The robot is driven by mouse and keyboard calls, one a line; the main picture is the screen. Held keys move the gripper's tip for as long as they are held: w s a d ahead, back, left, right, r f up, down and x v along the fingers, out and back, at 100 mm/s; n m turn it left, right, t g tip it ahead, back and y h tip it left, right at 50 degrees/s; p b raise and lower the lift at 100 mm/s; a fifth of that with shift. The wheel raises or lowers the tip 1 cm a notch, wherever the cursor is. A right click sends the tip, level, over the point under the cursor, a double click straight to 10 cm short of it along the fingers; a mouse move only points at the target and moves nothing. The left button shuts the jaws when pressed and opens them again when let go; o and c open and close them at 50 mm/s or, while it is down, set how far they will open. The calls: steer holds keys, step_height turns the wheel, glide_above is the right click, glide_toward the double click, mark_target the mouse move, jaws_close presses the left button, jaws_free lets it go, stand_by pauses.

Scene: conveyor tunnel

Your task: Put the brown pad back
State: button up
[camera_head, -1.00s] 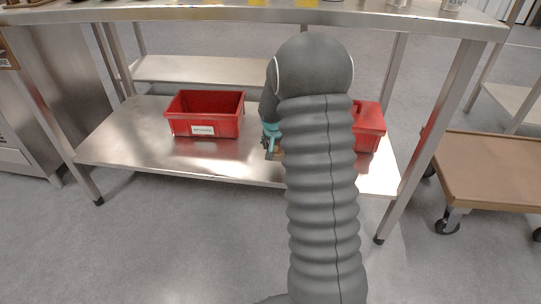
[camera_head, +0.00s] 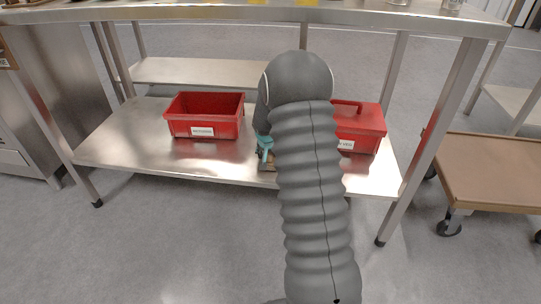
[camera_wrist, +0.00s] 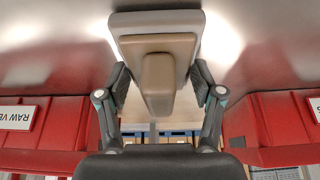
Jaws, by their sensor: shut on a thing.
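My gripper (camera_wrist: 160,82) is shut on the raised grip, one finger on each side. In the head view my gripper (camera_head: 265,152) is low over the steel lower shelf (camera_head: 225,160), between the two red containers, mostly hidden by my arm. Only a small brown part of the pad shows there. I cannot tell whether the pad touches the shelf.
An open red bin (camera_head: 181,124) with a white label stands left on the shelf. A red container with a handle (camera_head: 369,131) stands right, partly behind my arm. Bare shelf lies around the left bin. The upper tabletop (camera_head: 200,15) is overhead. A brown-topped cart (camera_head: 500,165) is at right.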

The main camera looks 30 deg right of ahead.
steer(key=o, duration=1.2)
steer(key=shift+f, duration=0.1)
steer(key=shift+r+p, duration=0.3)
steer(key=s+a+r+n, duration=0.1)
steer(key=s+a+r, duration=0.3)
steer(key=s+r, duration=0.3)
steer(key=s+a+r+n+p, duration=0.1)
steer(key=s+a+r, duration=0.35)
steer(key=r, duration=0.45)
steer(key=s+a+r+n, duration=0.1)
steer(key=s+a+r, duration=0.2)
steer(key=s+r, duration=0.45)
steer(key=s+a+r+n+y, duration=0.1)
steer(key=s+a, duration=0.3)
steer(key=s, duration=0.5)
steer(key=s+a+r+n+t+y, duration=0.1)
steer(key=s+a, duration=0.3)
steer(key=s, duration=0.6)
steer(key=shift+s+r+n+t+y, duration=0.25)
steer(key=shift+r+n, duration=0.3)
steer(key=shift+n, duration=0.35)
steer(key=shift+a, duration=0.1)
